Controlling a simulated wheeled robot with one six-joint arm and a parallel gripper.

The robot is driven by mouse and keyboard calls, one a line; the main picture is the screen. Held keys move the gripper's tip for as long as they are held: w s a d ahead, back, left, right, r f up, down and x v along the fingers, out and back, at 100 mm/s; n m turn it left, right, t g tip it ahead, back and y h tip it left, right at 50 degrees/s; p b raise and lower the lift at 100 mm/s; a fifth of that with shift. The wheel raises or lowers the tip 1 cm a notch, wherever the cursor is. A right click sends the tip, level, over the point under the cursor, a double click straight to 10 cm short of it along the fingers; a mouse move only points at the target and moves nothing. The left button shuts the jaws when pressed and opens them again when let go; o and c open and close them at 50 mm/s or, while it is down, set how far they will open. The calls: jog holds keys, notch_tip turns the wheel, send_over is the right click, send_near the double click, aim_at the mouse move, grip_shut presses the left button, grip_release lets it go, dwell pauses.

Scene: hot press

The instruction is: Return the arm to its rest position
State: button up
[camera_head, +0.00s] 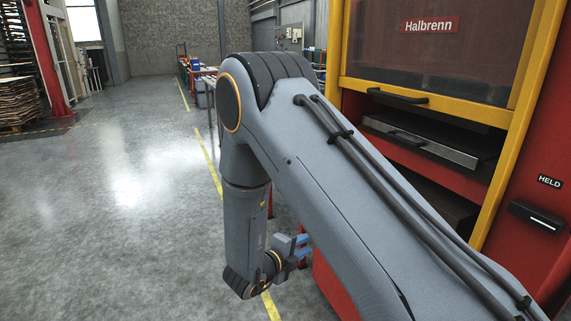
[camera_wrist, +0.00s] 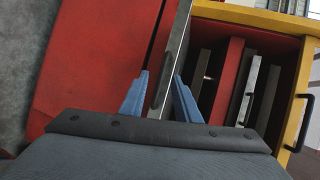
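My grey arm is bent in front of the press in the head view. My gripper (camera_head: 303,248) hangs low at the end of the arm, left of the press, with its blue fingers pointing right. In the wrist view, the two blue fingertips of my gripper (camera_wrist: 160,76) stand apart with a gap between them. A metal tray front (camera_wrist: 180,45) with a dark handle (camera_wrist: 162,90) shows behind and between the fingers. The gripper appears empty. The tray (camera_head: 425,146) sits in the press opening in the head view.
The red and yellow press (camera_head: 435,103) fills the right side. A red panel (camera_wrist: 95,60) lies left of the fingers in the wrist view, and open shelf slots (camera_wrist: 235,75) lie right. A pallet stack (camera_head: 18,103) stands far left. The grey floor (camera_head: 100,210) is clear.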

notch_tip(320, 180, up, 7)
jog(key=s+n+g+y, duration=0.35)
jog(key=n+y, duration=0.55)
jog(key=n, duration=0.4)
jog(key=s+d+r+n+g, duration=0.2)
jog(key=s+d+n, duration=0.2)
jog(key=s, duration=0.4)
jog(key=s+d+r+n+g, duration=0.1)
jog(key=s+d+n+g, duration=0.2)
jog(key=s, duration=0.5)
jog(key=s+d+r+n+g+p, duration=0.1)
jog(key=s+d+r+n+g, duration=0.1)
jog(key=s+d+n, duration=0.3)
jog(key=s, duration=0.3)
jog(key=shift+s+r+n+g, duration=0.2)
jog(key=shift+r+n+g, duration=0.1)
jog(key=shift+n+g, duration=0.1)
jog(key=shift+a, duration=0.1)
